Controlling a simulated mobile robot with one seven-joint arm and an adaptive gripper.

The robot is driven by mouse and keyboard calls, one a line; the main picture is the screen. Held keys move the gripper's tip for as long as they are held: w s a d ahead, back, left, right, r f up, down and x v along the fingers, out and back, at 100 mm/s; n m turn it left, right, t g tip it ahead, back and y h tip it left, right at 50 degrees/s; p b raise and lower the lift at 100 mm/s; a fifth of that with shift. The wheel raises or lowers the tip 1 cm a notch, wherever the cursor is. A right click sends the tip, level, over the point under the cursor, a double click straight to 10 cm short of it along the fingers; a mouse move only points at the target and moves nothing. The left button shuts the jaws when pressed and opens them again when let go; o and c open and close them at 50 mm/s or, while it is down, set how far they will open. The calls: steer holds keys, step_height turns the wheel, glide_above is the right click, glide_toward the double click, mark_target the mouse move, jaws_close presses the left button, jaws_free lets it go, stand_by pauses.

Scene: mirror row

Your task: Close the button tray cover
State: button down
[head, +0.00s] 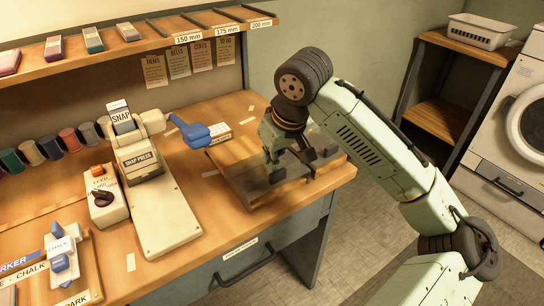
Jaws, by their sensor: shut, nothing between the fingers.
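The button tray (235,188) sits near the right end of the wooden bench, by its front edge. A see-through, smoky cover (318,140) shows at the tray, partly behind my gripper. I cannot tell whether the cover lies flat or how far it is tilted. My gripper (291,168) is shut and empty, pointing down over the tray. It hides the tray's middle, and whether it touches the cover is unclear. Any buttons inside are too dim to make out.
A snap press (160,205) stands left of the tray, with a blue-handled tool (200,132) behind. A control box (105,195) and chalk rack (62,255) are further left. A shelf (150,40) overhangs the back. A drawer handle (245,272) juts below the bench's front edge.

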steer(key=shift+s+d+f, duration=0.1)
steer(key=shift+s+f, duration=0.05)
steer(key=shift+s, duration=0.05)
